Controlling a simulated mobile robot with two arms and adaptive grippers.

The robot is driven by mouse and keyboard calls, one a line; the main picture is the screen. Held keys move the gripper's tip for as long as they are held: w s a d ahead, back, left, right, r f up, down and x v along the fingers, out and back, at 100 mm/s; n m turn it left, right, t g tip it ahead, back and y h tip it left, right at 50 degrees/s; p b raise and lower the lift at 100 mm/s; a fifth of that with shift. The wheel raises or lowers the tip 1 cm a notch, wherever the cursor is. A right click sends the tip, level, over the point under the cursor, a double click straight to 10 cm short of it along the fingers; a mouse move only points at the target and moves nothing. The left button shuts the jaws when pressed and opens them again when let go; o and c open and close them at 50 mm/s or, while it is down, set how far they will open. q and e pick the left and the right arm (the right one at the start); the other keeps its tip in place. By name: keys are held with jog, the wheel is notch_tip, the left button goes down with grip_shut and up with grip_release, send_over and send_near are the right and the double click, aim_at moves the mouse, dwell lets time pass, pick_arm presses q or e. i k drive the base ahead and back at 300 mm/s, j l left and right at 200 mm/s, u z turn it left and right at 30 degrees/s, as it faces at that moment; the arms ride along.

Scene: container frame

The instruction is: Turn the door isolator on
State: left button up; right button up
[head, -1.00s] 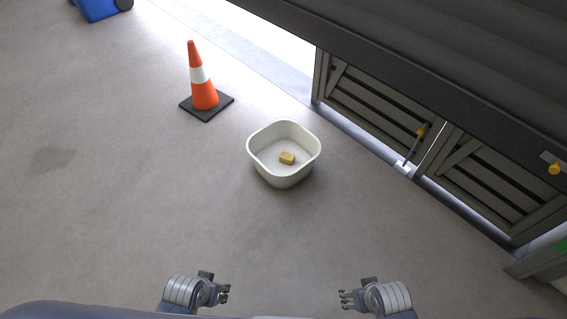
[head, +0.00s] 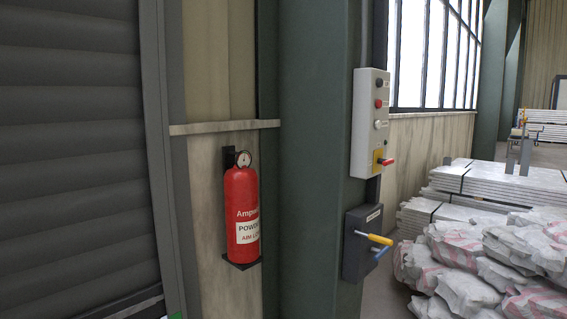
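A light grey control box (head: 369,125) is mounted on the dark green column, right of centre in the head view. It carries a dark button at the top, a red button (head: 379,103) and a pale knob (head: 378,125) below. Near its bottom is a yellow plate with a red rotary handle (head: 386,161), likely the isolator; its handle sticks out to the right. I cannot read its position markings. Neither of my grippers shows in the current head view.
Below the control box is a dark grey box (head: 362,246) with a yellow-handled lever (head: 379,239) and a blue one. A red fire extinguisher (head: 242,214) hangs left of the column (head: 313,160). A grey roller door (head: 75,150) fills the left. Stacked sheets and wrapped sacks (head: 500,262) stand at right.

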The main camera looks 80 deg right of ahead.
aim_at(385, 162)
jog(key=z, duration=3.4)
jog(key=i+l, duration=0.15)
jog(key=i, duration=0.15)
jog(key=i+l, duration=0.15)
jog(key=i, duration=0.15)
jog(key=z, duration=0.05)
